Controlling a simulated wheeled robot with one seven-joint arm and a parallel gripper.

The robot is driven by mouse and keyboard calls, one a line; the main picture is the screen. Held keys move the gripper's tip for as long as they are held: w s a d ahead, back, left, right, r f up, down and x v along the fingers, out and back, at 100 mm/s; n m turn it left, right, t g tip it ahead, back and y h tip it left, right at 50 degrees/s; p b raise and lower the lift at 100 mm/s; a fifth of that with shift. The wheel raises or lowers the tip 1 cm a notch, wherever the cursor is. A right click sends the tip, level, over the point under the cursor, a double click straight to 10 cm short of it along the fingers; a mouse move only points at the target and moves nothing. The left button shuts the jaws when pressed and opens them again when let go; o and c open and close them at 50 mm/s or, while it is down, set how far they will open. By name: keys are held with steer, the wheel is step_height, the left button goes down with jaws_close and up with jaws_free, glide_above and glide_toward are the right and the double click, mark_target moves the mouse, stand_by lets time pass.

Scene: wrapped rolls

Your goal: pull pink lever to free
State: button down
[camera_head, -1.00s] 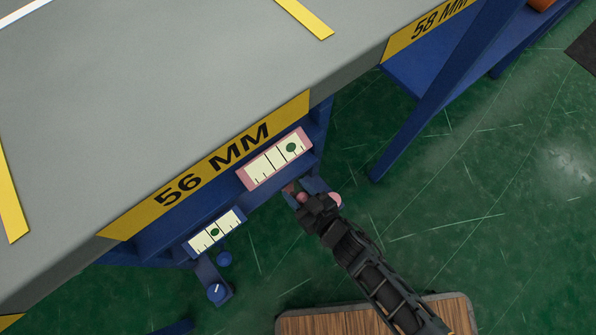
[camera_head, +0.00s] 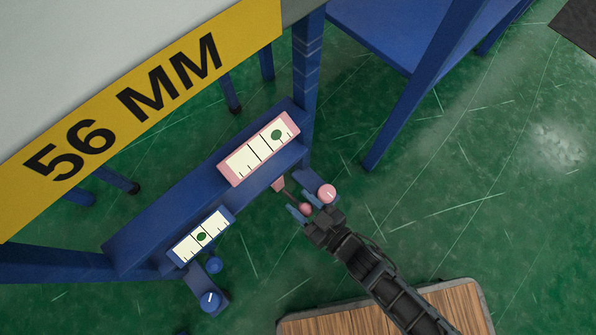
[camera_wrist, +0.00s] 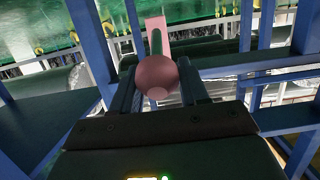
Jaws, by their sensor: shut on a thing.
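The pink lever shows a round pink ball end (camera_head: 305,208) and a short dark rod leading to a pink slotted mount under the pink-framed gauge (camera_head: 258,150). My gripper (camera_head: 308,211) is shut on this ball. In the wrist view the pink ball (camera_wrist: 157,74) sits between both fingers, with the pink slotted plate (camera_wrist: 155,28) beyond it. The pink gauge has a green dot in its right-hand section. A separate pink knob (camera_head: 327,193) sits on a blue bracket just right of the fingers.
A blue-framed gauge (camera_head: 201,236), a blue lever ball (camera_head: 215,264) and a blue knob (camera_head: 210,300) lie to the lower left. The blue frame post (camera_head: 307,80) rises behind the pink gauge. The yellow "56 MM" edge (camera_head: 120,105) overhangs at left. Green floor is open to the right.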

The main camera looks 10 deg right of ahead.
steer(key=f, duration=0.1)
steer(key=s+f+b, duration=0.1)
steer(key=d+f+b, duration=0.1)
steer(key=shift+s+f, duration=0.25)
steer(key=shift+f+b, duration=0.3)
steer(key=shift+b, duration=0.2)
steer(key=shift+s+d+f+t+y+b, duration=0.1)
steer(key=shift+f+t+y+b, duration=0.7)
steer(key=shift+t+b, duration=0.35)
steer(key=c, duration=1)
jaws_free()
steer(key=o, duration=0.3)
steer(key=shift+r, duration=0.2)
steer(key=p+v, duration=0.1)
steer(key=v, duration=0.6)
steer(key=shift+s+p, duration=0.25)
steer(key=shift+p, duration=0.05)
steer(key=shift+d+f, duration=0.1)
steer(key=shift+d, duration=0.05)
